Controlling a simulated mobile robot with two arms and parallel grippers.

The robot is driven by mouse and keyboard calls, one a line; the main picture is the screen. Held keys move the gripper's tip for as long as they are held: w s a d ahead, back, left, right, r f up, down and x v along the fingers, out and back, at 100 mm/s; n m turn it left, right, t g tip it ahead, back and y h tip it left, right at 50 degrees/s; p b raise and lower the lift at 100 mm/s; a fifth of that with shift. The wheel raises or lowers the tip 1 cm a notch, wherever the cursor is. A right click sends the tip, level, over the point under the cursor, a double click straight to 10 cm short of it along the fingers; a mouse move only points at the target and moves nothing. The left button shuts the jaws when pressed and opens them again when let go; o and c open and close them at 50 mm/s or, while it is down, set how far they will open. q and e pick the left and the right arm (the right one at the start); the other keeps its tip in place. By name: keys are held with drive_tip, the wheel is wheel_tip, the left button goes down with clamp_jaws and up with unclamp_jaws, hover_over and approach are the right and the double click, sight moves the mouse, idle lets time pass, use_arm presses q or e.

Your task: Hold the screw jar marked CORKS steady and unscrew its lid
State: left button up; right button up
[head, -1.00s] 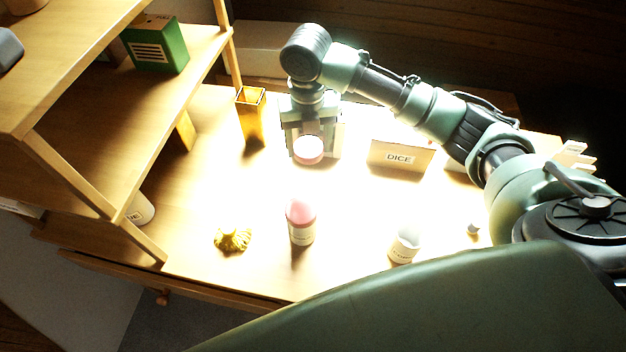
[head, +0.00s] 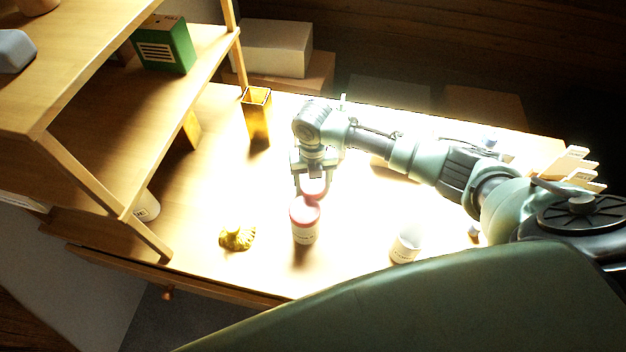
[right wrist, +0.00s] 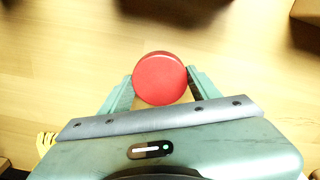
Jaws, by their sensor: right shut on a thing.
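A jar with a red lid (head: 305,212) and a pale labelled body stands upright near the table's front; its label is too small to read. In the right wrist view that thing is a round red top (right wrist: 160,78) between the fingers (right wrist: 160,88). My left gripper is not in view.
A gold ornament (head: 237,238) stands left of the front jar, and a white labelled cup (head: 405,246) to its right. A tall amber vase (head: 256,120) stands behind left. A wooden shelf with a green box (head: 165,45) borders the left. Glare washes out the table's middle.

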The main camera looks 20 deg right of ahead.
sight(313, 184)
drive_tip(key=shift+f, duration=0.15)
drive_tip(key=o, duration=1.6)
drive_tip(key=shift+c, duration=0.2)
wheel_tip(313, 184, up, 12)
drive_tip(key=shift+r+b, duration=0.25)
drive_tip(key=shift+b, duration=0.2)
